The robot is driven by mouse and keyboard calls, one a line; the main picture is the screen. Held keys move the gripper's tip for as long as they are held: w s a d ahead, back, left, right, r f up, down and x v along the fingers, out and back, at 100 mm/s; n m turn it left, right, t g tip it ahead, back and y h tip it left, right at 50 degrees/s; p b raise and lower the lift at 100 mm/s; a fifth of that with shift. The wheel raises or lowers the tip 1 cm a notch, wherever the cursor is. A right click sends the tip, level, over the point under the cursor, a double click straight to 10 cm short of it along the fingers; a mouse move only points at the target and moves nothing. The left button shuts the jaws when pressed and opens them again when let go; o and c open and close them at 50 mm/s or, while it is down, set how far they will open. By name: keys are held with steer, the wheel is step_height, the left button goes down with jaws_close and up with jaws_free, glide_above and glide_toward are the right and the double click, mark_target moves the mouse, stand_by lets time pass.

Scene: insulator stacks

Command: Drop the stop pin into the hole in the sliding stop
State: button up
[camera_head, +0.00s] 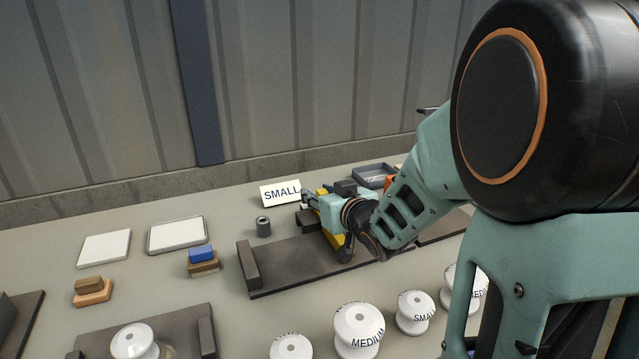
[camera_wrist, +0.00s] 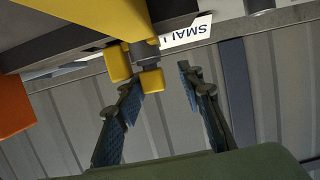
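My gripper (camera_wrist: 160,78) is open in the wrist view, with a clear gap between its two blue-padded fingers. A yellow part (camera_wrist: 85,20) fills the top left there. Smaller yellow blocks (camera_wrist: 118,62) and a grey round piece (camera_wrist: 142,52) are close to the left fingertip; I cannot tell whether they touch it. I cannot tell which of these is the stop pin or the sliding stop. In the head view my gripper (camera_head: 312,200) is over the right part of a dark fixture (camera_head: 290,268), with yellow showing beneath it. No hole is visible; my arm hides part of the fixture.
A SMALL sign (camera_head: 281,193) and a grey cylinder (camera_head: 263,227) stand behind the fixture. A dark tray (camera_head: 373,176) is behind my arm. White insulators (camera_head: 359,330) line the front. Blocks (camera_head: 202,258) and pale trays (camera_head: 177,235) are left.

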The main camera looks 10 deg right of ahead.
mark_target(320, 192)
step_height(320, 192, up, 10)
stand_by(0.5)
